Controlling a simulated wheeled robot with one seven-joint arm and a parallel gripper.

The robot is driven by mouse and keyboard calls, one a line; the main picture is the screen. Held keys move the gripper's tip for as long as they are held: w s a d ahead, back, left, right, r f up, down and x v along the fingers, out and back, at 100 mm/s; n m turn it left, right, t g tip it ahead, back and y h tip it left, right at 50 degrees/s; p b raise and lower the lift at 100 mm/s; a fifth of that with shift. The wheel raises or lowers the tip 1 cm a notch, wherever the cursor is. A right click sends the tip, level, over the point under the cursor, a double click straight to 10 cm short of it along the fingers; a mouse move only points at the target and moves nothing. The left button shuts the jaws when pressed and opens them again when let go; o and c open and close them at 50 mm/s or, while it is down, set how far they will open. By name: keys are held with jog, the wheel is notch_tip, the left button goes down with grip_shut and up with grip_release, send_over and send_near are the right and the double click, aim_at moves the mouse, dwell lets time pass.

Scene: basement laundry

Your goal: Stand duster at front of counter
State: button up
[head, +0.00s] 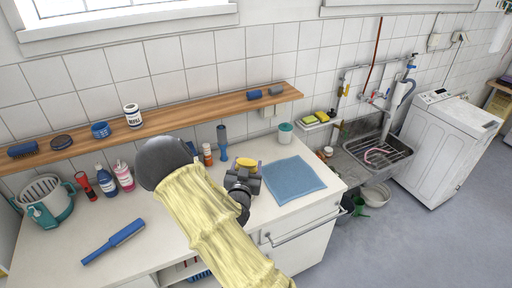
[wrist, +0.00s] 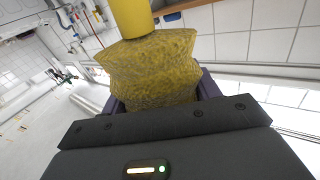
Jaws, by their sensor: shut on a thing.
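The yellow duster is between the jaws of my gripper (head: 243,182). In the wrist view, its rough, flared yellow body (wrist: 150,68) fills the space between the dark fingers, and a smooth yellow cylinder (wrist: 133,17) extends from it toward the top edge. In the head view only a small yellow part of the duster (head: 246,163) shows beyond the gripper. My gripper is over the white counter (head: 180,262), left of the blue cloth. Whether the duster touches the counter is hidden.
The blue cloth (head: 293,180) lies flat at right. A blue brush (head: 115,241) lies at the front left. A blue-handled item (head: 222,141), bottles (head: 123,175) and a teal-white bucket (head: 45,200) stand toward the back. A wooden shelf (head: 190,113) runs above.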

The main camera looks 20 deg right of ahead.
jog(key=s+a+f+n+t+y+b, duration=0.1)
jog(key=s+a+f+n+y+b, duration=0.1)
jog(key=f, duration=0.9)
jog(key=s+a+f+n+t+y+b, duration=0.1)
jog(key=s+a+f+y+b, duration=0.3)
jog(key=f, duration=0.6)
jog(key=s+a+f+n+t+y+b, duration=0.1)
jog(key=s+a+f+n+y+b, duration=0.2)
jog(key=f, duration=0.8)
jog(key=shift+s+a+f+y+b, duration=0.4)
jog(key=shift+s+a+b, duration=0.1)
jog(key=shift+s+a, duration=0.55)
jog(key=shift+r, duration=0.1)
jog(key=shift+a+n, duration=0.1)
jog(key=shift+n, duration=0.2)
